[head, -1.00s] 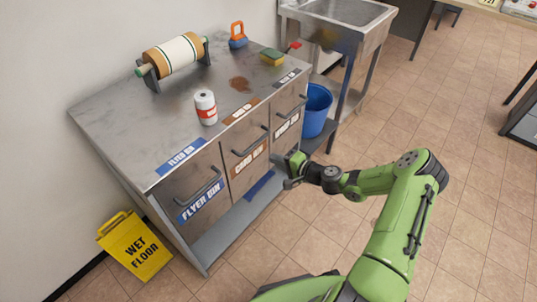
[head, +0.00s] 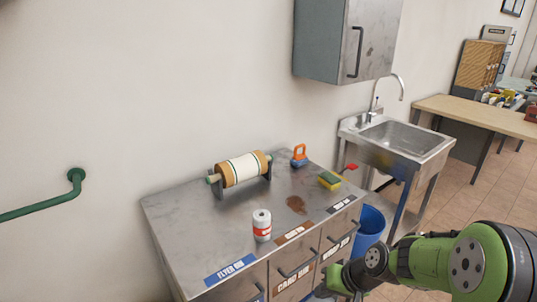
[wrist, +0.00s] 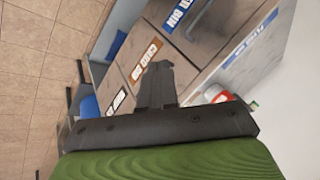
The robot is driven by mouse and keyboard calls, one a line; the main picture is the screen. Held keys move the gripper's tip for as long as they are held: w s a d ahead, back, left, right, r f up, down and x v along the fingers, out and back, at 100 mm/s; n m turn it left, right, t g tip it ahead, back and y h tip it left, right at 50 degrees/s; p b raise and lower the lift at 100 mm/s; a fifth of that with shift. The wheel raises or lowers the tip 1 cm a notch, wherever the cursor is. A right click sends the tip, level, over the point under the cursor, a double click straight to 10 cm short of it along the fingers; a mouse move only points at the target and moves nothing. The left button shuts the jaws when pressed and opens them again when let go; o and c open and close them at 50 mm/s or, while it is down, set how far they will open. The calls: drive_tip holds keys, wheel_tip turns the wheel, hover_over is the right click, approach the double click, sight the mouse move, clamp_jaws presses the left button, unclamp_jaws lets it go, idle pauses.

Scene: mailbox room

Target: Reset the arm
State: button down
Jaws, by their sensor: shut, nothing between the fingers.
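My green arm (head: 440,262) reaches in from the lower right of the head view. My gripper (wrist: 157,85) shows in the wrist view with its dark fingers together and nothing held. In the head view its end is low by the cabinet's bin fronts, partly cut off by the bottom edge. The metal cabinet (head: 190,228) has labelled bins with bar handles below its top. In the wrist view the bin fronts (wrist: 125,70) lie beyond the fingers; I cannot tell the exact gap.
On the cabinet top are a paper roll holder (head: 243,170), a red-and-white can (head: 262,226), a blue-orange object (head: 299,157), a sponge (head: 330,180) and a brown stain (head: 297,205). A blue bucket (head: 371,226) and sink (head: 402,138) stand right. A wall cupboard (head: 342,40) hangs above.

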drive_tip(key=s+d+r+t+h+p, duration=0.1)
drive_tip(key=s+r+h+p, duration=0.4)
drive_tip(key=s+r, duration=1.6)
drive_tip(key=shift+s+d+r+n+t+p, duration=0.25)
drive_tip(key=shift+d+r+n+t+p, duration=0.05)
drive_tip(key=shift+r+n+t+p, duration=0.1)
drive_tip(key=c, duration=1.8)
unclamp_jaws()
drive_tip(key=shift+c, duration=0.2)
